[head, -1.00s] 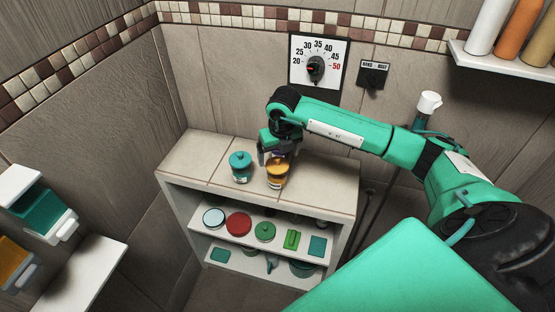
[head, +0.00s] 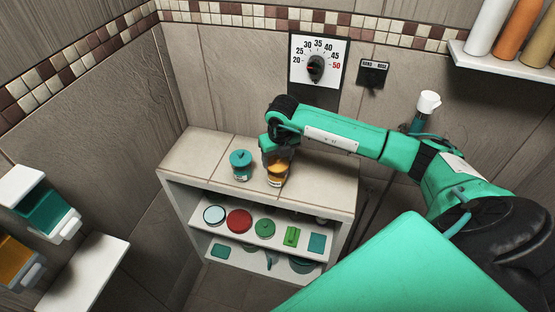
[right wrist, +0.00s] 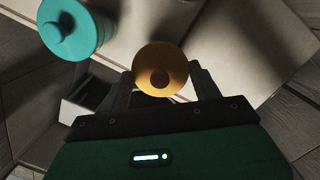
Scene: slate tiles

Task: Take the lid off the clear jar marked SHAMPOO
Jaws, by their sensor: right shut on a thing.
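A clear jar with orange contents (head: 276,179) stands on the tiled top of the low shelf unit. Its marking is too small to read. An orange round lid with a knob (right wrist: 160,70) shows from above in the right wrist view. My right gripper (head: 277,156) is over this jar, its fingers (right wrist: 162,76) shut on the orange lid from both sides. I cannot tell whether the lid touches the jar's rim. A second jar with a teal lid (head: 240,166) stands just left; its teal lid also shows in the right wrist view (right wrist: 70,30). My left gripper is out of view.
The shelf unit's top (head: 325,182) is clear to the right of the jars. Lids and small items, including a red disc (head: 239,220), lie on its lower shelves. A tiled wall with a dial (head: 316,67) is behind. A wall shelf with bottles (head: 490,28) is upper right.

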